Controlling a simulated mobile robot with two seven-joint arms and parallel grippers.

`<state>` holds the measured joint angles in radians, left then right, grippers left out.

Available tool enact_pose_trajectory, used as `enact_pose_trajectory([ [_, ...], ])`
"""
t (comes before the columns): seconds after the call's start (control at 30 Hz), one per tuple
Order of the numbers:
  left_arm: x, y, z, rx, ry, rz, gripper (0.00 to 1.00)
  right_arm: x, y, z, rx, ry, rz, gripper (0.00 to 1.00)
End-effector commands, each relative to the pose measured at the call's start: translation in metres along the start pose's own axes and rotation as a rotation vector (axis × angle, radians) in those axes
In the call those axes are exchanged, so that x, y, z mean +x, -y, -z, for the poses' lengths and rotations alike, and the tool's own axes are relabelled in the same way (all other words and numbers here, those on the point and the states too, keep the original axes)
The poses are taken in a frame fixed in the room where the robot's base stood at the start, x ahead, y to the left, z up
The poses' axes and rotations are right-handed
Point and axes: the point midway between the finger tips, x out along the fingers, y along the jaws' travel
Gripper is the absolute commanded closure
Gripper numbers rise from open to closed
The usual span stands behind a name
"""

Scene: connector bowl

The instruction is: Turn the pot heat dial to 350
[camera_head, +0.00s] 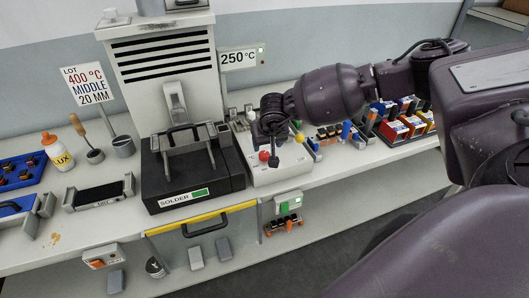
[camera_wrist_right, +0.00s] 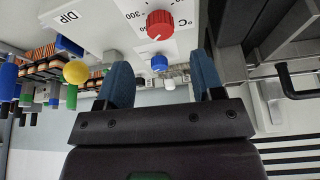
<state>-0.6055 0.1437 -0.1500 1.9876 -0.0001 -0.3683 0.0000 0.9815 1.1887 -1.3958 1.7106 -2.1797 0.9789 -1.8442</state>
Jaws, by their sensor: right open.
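The red heat dial (camera_head: 264,155) sits on a white sloped panel (camera_head: 285,176) right of the black solder unit. My right gripper (camera_head: 270,138) hangs just above the panel. In the wrist view my right gripper (camera_wrist_right: 161,66) is open, its two blue fingers apart and nothing held between them. My left gripper is not in view.
A blue knob (camera_wrist_right: 159,63) is close to the red dial, and a yellow ball-topped lever (camera_wrist_right: 76,72) stands to the left. The black solder unit (camera_head: 193,175) is left of the panel; colored bins (camera_head: 400,125) are right. A sign (camera_head: 238,58) reads 250 °C.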

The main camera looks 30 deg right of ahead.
Motion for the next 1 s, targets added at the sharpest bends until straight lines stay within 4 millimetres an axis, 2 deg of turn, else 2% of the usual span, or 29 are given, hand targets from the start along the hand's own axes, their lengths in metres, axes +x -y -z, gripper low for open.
enact_pose_trajectory([
  [0.2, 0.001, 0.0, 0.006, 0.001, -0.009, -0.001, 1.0, 0.038, 0.001, -0.001, 0.001, 0.002, 0.0, 0.39],
  [0.4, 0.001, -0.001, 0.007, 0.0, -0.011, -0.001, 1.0, 0.062, 0.001, -0.001, 0.001, 0.001, 0.002, 0.39],
  [0.6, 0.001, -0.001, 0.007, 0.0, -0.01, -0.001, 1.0, 0.072, 0.001, -0.001, 0.001, 0.001, 0.002, 0.39],
  [0.87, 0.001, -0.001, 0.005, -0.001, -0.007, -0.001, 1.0, 0.073, 0.001, -0.001, 0.001, 0.001, 0.003, 0.39],
  [0.9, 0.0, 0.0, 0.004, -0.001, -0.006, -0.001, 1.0, 0.073, 0.001, -0.001, 0.001, 0.001, 0.003, 0.4],
  [1.0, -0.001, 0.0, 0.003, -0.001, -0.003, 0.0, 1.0, 0.073, 0.001, -0.001, 0.001, 0.001, 0.003, 0.56],
])
